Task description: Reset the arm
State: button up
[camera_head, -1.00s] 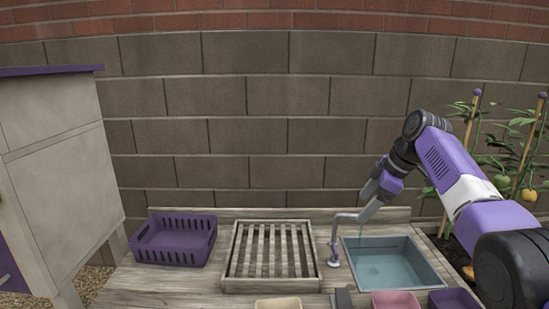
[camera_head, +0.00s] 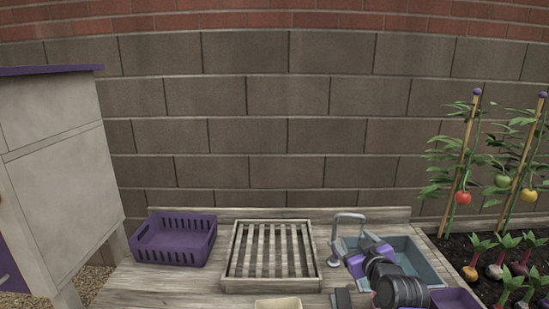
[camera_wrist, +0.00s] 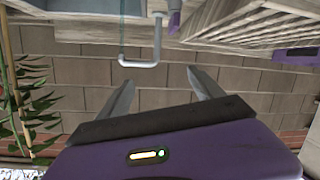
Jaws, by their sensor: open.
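My gripper (camera_wrist: 160,90) is open and empty in the wrist view, its two grey fingers spread apart against the block wall. In the head view my gripper (camera_head: 357,253) is low over the sink (camera_head: 428,262), just right of the grey tap (camera_head: 336,236). My wrist and arm cover part of the basin. The wrist view is upside down and shows the tap (camera_wrist: 157,45) beyond the fingers, with a thin stream of water beside it.
A slatted wooden rack (camera_head: 229,262) and a purple basket (camera_head: 174,242) stand left of the sink. A cream bin (camera_head: 278,303) and a purple bin (camera_head: 455,299) are in front. Tomato plants (camera_head: 463,198) and root vegetables (camera_head: 496,271) grow at right. A cabinet (camera_head: 65,175) stands at left.

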jog(key=s+a+f+m+t+h, duration=0.1)
jog(key=s+f+m+t, duration=0.15)
jog(key=s, duration=0.95)
jog(key=s+f+m+t+h, duration=0.1)
jog(key=s+f+m, duration=0.15)
jog(key=s, duration=0.95)
jog(key=s+a+r+g, duration=0.1)
jog(key=s+g, duration=0.2)
jog(key=s, duration=3.5)
jog(key=shift+a+r+n+g+y, duration=0.2)
jog(key=shift+r+n+g+y, duration=0.1)
jog(key=shift+g, duration=0.05)
